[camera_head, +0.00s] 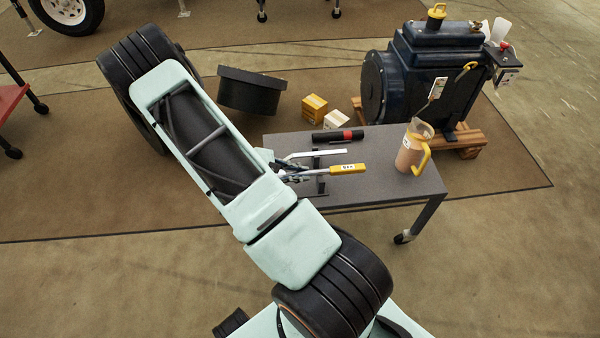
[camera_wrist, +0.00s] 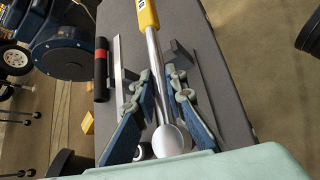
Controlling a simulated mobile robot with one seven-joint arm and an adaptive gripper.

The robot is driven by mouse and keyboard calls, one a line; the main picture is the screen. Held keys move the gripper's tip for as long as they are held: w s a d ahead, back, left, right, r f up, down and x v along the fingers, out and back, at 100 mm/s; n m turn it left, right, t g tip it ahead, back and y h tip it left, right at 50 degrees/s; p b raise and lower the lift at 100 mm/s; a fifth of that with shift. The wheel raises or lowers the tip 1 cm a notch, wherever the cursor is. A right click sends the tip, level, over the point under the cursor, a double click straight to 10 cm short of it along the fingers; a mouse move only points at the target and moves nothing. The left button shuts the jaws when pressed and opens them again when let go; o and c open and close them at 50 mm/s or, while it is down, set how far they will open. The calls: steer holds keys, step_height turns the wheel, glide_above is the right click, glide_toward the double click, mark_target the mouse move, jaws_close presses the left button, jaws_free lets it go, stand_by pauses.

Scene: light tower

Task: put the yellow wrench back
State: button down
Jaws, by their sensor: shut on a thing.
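The yellow wrench has a yellow handle (camera_head: 348,169) pointing right over the grey table in the head view. In the wrist view its handle (camera_wrist: 147,15) is at the top and its silver shaft runs down to a round head. My gripper (camera_head: 292,172) is at the table's left part, partly hidden by my arm. In the wrist view, the blue finger pads of my gripper (camera_wrist: 162,88) are on both sides of the shaft, shut on the wrench. A dark rack (camera_head: 320,184) is close beside the shaft; I cannot tell whether the wrench touches it.
A silver bar tool (camera_head: 318,153) and a black flashlight (camera_head: 338,136) with a red band lie behind the wrench. A clear pitcher (camera_head: 410,152) with a yellow handle stands at the table's right. A dark engine (camera_head: 425,75) is behind. The table's front right (camera_head: 395,189) is clear.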

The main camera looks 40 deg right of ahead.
steer(key=shift+f+b, duration=1.1)
steer(key=shift+f, duration=0.25)
steer(key=c, duration=1.9)
jaws_free()
steer(key=v, duration=1.2)
